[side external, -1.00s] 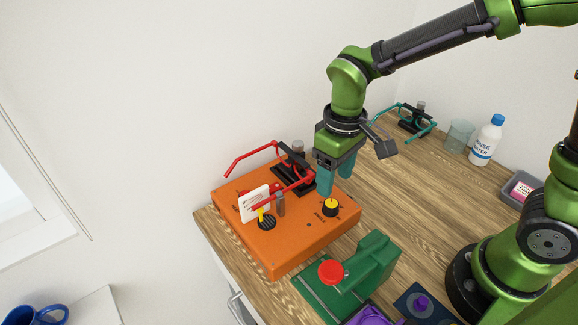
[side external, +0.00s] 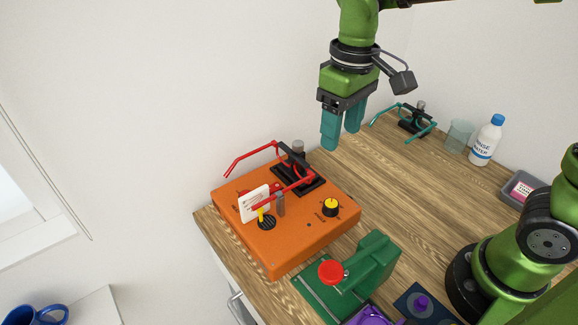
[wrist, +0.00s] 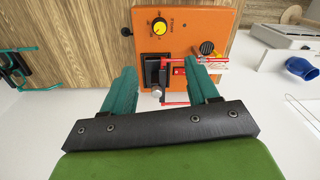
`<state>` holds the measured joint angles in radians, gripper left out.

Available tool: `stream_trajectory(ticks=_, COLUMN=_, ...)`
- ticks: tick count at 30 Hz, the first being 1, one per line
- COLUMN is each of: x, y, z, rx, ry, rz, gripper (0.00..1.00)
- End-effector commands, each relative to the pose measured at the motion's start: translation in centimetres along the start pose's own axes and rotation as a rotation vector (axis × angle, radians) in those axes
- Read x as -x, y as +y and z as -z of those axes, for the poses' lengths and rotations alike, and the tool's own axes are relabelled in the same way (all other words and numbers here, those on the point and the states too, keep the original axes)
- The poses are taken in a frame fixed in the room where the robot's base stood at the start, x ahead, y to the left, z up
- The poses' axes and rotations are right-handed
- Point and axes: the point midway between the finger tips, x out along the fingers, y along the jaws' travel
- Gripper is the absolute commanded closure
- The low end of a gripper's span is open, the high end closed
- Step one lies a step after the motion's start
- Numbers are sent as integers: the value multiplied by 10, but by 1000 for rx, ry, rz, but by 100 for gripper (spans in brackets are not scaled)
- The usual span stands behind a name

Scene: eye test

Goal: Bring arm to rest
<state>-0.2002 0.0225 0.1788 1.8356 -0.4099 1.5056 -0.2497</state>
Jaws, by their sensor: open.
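My gripper (side external: 343,130) has two teal fingers. It is open and empty, in the air above the table behind the orange box. In the wrist view my gripper (wrist: 161,88) also shows, with its fingers spread apart and the black clamp between and beyond them. The orange box (side external: 290,243) sits on the wooden table and bears a black knob with a yellow top (side external: 331,206), a black clamp with red handles (side external: 297,172), and a white card (side external: 254,204). The orange box also shows in the wrist view (wrist: 205,20).
A green device with a red knob (side external: 375,262) stands in front of the box. A teal-handled clamp (side external: 413,121), a beaker (side external: 459,136), a white bottle (side external: 487,140) and a grey tray (side external: 509,188) stand at the back right. Bare wood (side external: 400,180) lies between.

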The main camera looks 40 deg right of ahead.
Motion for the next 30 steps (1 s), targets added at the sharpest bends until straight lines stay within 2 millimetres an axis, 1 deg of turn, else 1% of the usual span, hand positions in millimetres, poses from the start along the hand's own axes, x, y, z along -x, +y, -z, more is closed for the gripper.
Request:
stream_trajectory(ticks=2, x=-7, y=0, z=1, rx=-9, ry=12, rz=7, gripper=41)
stream_trajectory(ticks=3, x=-10, y=1, z=-1, rx=-23, ry=27, rz=13, gripper=41)
stream_trajectory(ticks=5, x=-12, y=8, z=-8, rx=-61, ry=72, rz=28, gripper=41)
stream_trajectory(ticks=8, x=-9, y=23, z=-23, rx=-146, ry=169, rz=60, gripper=41)
stream_trajectory(ticks=15, x=0, y=62, z=-68, rx=-387, ry=441, rz=153, gripper=41)
stream_trajectory(ticks=18, x=3, y=72, z=-83, rx=-456, ry=527, rz=181, gripper=41)
stream_trajectory(ticks=21, x=6, y=78, z=-94, rx=-493, ry=578, rz=197, gripper=41)
stream_trajectory(ticks=26, x=14, y=82, z=-98, rx=-509, ry=617, rz=199, gripper=41)
stream_trajectory(ticks=30, x=14, y=83, z=-98, rx=-510, ry=617, rz=198, gripper=41)
